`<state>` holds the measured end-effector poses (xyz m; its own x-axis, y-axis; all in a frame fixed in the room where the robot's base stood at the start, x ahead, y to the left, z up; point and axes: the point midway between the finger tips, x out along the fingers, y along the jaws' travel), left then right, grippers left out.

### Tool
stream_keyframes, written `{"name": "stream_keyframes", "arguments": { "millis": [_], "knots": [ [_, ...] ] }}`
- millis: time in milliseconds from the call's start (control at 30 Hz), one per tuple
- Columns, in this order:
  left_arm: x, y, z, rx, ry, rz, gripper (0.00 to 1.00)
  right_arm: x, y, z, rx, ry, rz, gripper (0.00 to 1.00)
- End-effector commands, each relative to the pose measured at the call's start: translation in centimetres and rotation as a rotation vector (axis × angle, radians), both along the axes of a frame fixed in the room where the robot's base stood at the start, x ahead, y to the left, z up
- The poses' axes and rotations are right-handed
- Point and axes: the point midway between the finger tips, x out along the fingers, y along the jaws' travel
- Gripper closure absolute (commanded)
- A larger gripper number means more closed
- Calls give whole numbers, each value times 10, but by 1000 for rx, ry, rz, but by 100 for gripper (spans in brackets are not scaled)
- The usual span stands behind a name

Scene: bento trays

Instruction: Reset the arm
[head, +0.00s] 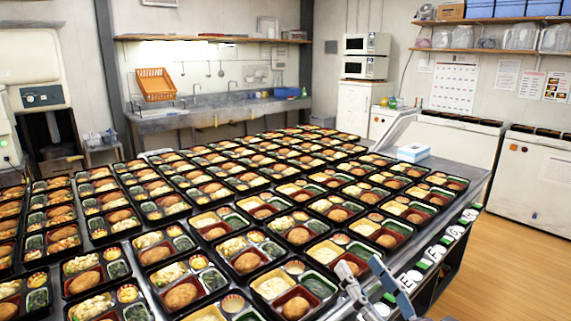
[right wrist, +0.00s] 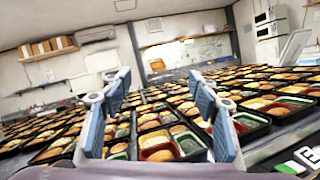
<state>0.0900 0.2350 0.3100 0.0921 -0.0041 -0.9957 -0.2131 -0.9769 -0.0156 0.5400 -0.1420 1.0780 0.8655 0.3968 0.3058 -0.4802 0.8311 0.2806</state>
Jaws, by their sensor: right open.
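My right gripper (head: 372,280) shows at the bottom of the head view, at the near right edge of the table and in front of the closest bento trays. In the right wrist view its two blue-grey fingers (right wrist: 160,118) stand wide apart with nothing between them. Bento trays (head: 240,258) with black rims fill the table in rows. They hold a brown fried piece, yellow and pale food and dark greens. More trays show beyond the fingers in the right wrist view (right wrist: 160,143). My left gripper is not in view.
The grey table edge (head: 470,196) runs along the right, with white lettered tags (head: 433,253) below it. A white box (head: 413,152) sits at the far right of the table. Wooden floor (head: 510,260) lies clear to the right. White chest units (head: 540,180) stand by the wall.

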Motion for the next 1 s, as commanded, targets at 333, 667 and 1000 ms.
{"name": "stream_keyframes", "arguments": {
  "millis": [333, 667, 1000],
  "knots": [
    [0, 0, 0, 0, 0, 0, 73, -42, -119, -175, 1415, 692, -485, 45],
    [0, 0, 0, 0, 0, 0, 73, -188, -93, -316, 2230, 1003, -1097, 45],
    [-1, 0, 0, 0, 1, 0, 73, -250, -60, -390, 2444, 1069, -1450, 45]
  ]
}}
